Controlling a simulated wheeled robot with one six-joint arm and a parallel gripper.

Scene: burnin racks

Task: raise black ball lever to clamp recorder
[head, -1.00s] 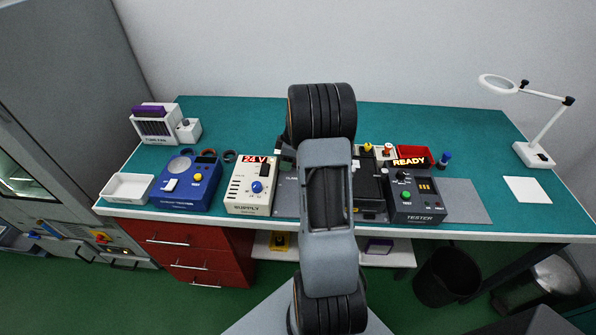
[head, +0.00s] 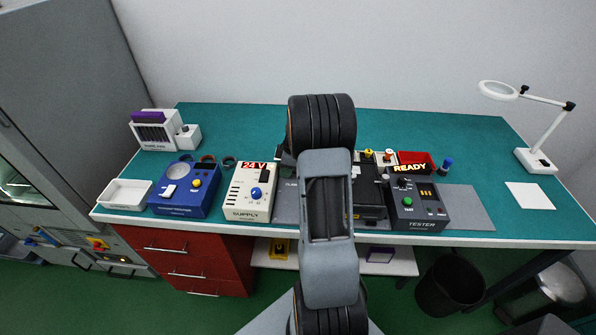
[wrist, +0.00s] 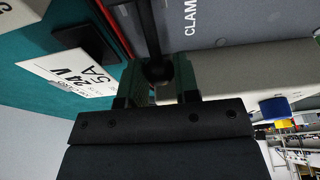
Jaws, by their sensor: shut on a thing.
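In the wrist view my gripper (wrist: 158,76) has its green-tipped fingers closed around the black ball (wrist: 157,71) at the end of a dark lever rod (wrist: 147,30). The rod runs from the ball toward the top of the picture. Behind it is a grey panel (wrist: 225,22) with white lettering beginning "CLAM". In the head view my own arm covers the gripper, the ball and most of the clamp station. Part of the grey panel (head: 285,205) shows left of the arm. No recorder can be clearly made out.
The cream supply box (head: 248,192) showing 24 V stands left of my arm. A dark tester (head: 418,205) under a READY sign stands to the right. A blue box (head: 185,190) and white tray (head: 124,194) sit farther left.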

